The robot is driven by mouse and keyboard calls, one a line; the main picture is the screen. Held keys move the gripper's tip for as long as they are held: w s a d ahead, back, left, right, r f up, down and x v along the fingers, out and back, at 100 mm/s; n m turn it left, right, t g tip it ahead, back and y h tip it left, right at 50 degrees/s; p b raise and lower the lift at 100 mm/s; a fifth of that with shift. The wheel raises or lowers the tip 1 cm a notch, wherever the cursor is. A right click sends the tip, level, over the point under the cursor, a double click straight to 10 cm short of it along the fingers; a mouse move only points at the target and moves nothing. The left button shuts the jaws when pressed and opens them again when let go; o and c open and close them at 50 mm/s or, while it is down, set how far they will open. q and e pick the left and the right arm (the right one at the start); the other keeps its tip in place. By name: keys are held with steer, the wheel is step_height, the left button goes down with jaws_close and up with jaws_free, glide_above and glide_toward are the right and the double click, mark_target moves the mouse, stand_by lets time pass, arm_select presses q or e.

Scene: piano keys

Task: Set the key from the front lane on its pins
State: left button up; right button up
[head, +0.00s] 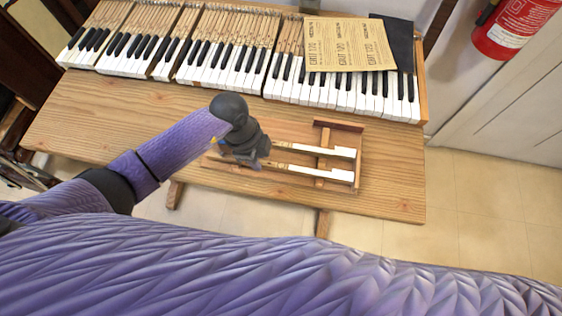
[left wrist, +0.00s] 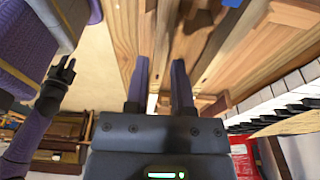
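Two loose piano keys lie in a wooden tray (head: 345,125) on the table. The front lane key (head: 318,172) is the one nearer to me, with its white end to the right; the other key (head: 330,151) lies behind it. My left gripper (head: 252,160) is over the left part of the tray and hides the keys' left ends. In the left wrist view its two fingers (left wrist: 160,85) stand apart over the tray's wood, with a small pale patch between them. My right gripper (left wrist: 62,72) shows small at the left of that view, its fingers apart, far from the tray. The pins cannot be made out.
The keyboard (head: 240,65) runs along the back of the table. A tan paper sheet (head: 345,45) and a dark cloth or folder (head: 400,42) cover part of its right side. The table (head: 110,120) is bare left of the tray. A fire extinguisher (head: 510,30) hangs at right.

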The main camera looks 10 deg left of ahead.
arm_select(q)
steer(key=shift+f, duration=0.45)
jaws_close()
